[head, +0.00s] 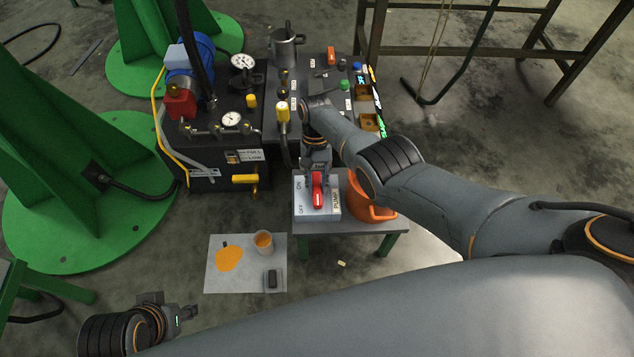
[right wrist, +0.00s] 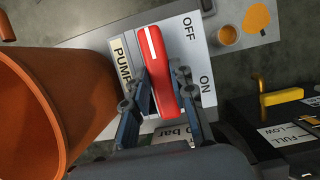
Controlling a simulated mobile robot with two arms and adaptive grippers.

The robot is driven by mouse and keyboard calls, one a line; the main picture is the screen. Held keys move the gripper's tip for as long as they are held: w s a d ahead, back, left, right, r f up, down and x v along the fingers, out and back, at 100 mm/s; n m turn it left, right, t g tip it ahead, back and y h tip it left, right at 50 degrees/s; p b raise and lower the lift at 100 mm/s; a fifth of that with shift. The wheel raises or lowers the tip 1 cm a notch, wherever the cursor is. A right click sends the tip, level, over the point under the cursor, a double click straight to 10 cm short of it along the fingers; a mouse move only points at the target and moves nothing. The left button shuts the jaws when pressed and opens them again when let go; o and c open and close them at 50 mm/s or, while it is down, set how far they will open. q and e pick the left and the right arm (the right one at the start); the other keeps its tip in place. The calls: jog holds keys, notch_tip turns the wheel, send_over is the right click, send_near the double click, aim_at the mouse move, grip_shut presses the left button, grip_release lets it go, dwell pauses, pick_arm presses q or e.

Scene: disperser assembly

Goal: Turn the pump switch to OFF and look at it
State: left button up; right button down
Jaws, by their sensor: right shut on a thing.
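The pump switch box (head: 331,211) is a pale panel on the small table, marked ON, OFF and PUMP. Its red switch handle (head: 317,192) lies roughly along the panel. My right gripper (head: 317,174) comes from above and is shut on the handle. In the right wrist view the fingers (right wrist: 160,88) sit on both sides of the red handle (right wrist: 158,60). The white-striped end of the handle is on the OFF side and leans slightly toward PUMP. ON is near the other end. My left gripper (head: 186,316) is low at left, away from the switch; its opening is unclear.
An orange container (head: 372,208) stands right beside the switch box, close to my right gripper. The black pump unit (head: 208,181) with gauges is at left. A white sheet (head: 219,281) with an orange spill and a cup (head: 264,243) lies on the floor.

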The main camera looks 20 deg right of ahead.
jog(key=c, duration=1.1)
grip_release()
jog(key=v, duration=1.2)
jog(key=shift+f, duration=0.15)
